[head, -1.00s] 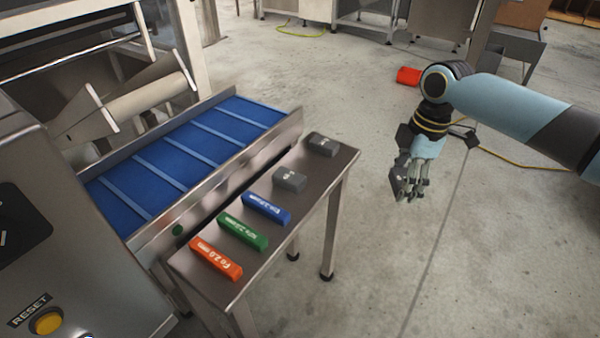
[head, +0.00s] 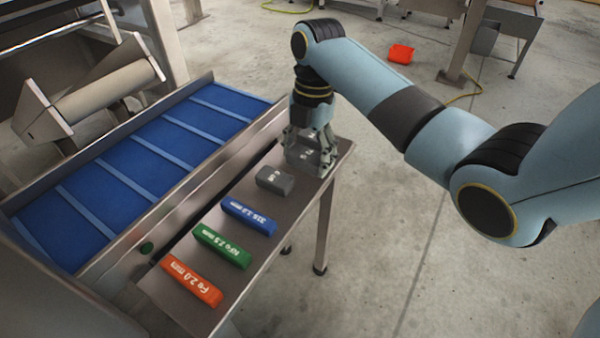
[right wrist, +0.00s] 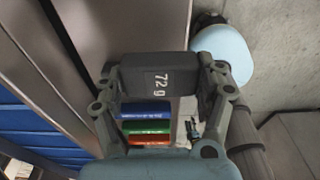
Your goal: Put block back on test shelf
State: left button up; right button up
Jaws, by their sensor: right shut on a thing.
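The narrow brown-topped steel shelf (head: 222,287) runs beside the conveyor. My right gripper (head: 311,160) is over its far end, pointing down, shut on a dark grey block (head: 302,156). In the right wrist view the block (right wrist: 152,76) is marked "72 g" and sits between both fingers of the right gripper (right wrist: 162,82). I cannot tell whether it touches the shelf top. A second grey block (head: 275,180) lies on the shelf, nearer than the gripper. My left gripper is not in view.
Blue (head: 249,215), green (head: 222,245) and orange (head: 191,281) test bars lie on the nearer shelf. The blue-belted conveyor (head: 140,165) runs along its left side. Open concrete floor lies to the right, with a red object (head: 400,54) far back.

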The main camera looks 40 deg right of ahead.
aim_at(302, 178)
jog(key=shift+w+a+f, duration=0.15)
jog(key=shift+w+f, duration=0.35)
jog(key=shift+w, duration=0.15)
jog(key=shift+f+b, duration=0.5)
jog(key=shift+f, duration=1.4)
jog(key=shift+s+f, duration=0.1)
jog(key=shift+f, duration=0.05)
jog(key=o, duration=1.3)
jog(key=r, duration=0.4)
jog(key=d+r+p, duration=0.1)
jog(key=r, duration=0.3)
jog(key=r+p, duration=0.1)
jog(key=r, duration=0.3)
jog(key=shift+w+d+r, duration=0.15)
jog(key=shift+w+d, duration=0.05)
jog(key=shift+w, duration=0.1)
